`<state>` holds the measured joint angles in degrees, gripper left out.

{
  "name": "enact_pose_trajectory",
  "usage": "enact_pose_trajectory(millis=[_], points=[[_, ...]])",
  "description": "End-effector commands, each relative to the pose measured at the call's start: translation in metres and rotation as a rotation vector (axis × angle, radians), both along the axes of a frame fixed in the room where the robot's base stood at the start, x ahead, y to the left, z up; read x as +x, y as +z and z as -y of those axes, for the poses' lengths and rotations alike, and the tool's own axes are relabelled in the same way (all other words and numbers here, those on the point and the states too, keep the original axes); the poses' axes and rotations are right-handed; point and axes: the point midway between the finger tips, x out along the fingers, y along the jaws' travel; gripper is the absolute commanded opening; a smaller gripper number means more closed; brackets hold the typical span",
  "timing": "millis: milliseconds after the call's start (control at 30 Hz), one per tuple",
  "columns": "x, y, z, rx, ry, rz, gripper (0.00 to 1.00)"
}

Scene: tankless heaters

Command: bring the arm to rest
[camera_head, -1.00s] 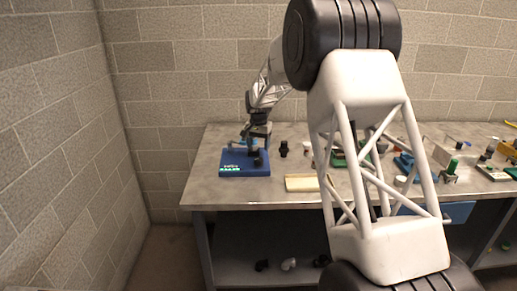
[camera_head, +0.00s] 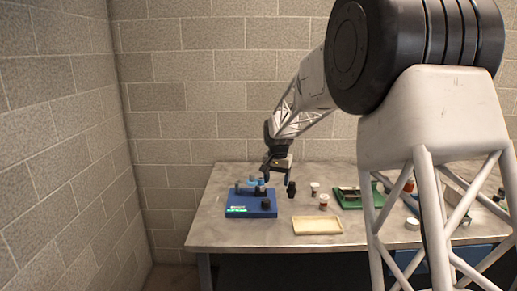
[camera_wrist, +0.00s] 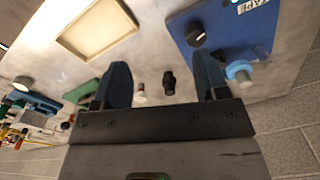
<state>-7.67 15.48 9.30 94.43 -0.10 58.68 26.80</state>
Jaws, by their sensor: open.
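My gripper (camera_head: 277,178) is above the left part of the workbench, near the right side of a blue fixture in the head view. In the wrist view my gripper (camera_wrist: 165,85) shows two dark blue fingers spread wide apart with nothing held between them. A small black fitting (camera_wrist: 169,80) and a white-and-red piece stand on the bench beyond the fingers, seen through the gap. The blue fixture (camera_head: 250,208) carries black knobs and a light blue part; it also shows in the wrist view (camera_wrist: 215,30).
The grey bench (camera_head: 220,238) holds a cream tray (camera_head: 317,225), the black fitting (camera_head: 291,189), small red-and-white pieces (camera_head: 323,199) and a green tray (camera_head: 350,204). My arm hides much of the right side. Block walls stand behind and at left.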

Motion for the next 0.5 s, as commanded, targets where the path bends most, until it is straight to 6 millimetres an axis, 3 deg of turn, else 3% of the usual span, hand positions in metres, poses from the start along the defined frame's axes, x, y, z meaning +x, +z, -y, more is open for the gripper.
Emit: enact_pose_trajectory(millis=[500], points=[[-0.123,0.063,0.041,-0.003,0.071,0.047,0.67]])
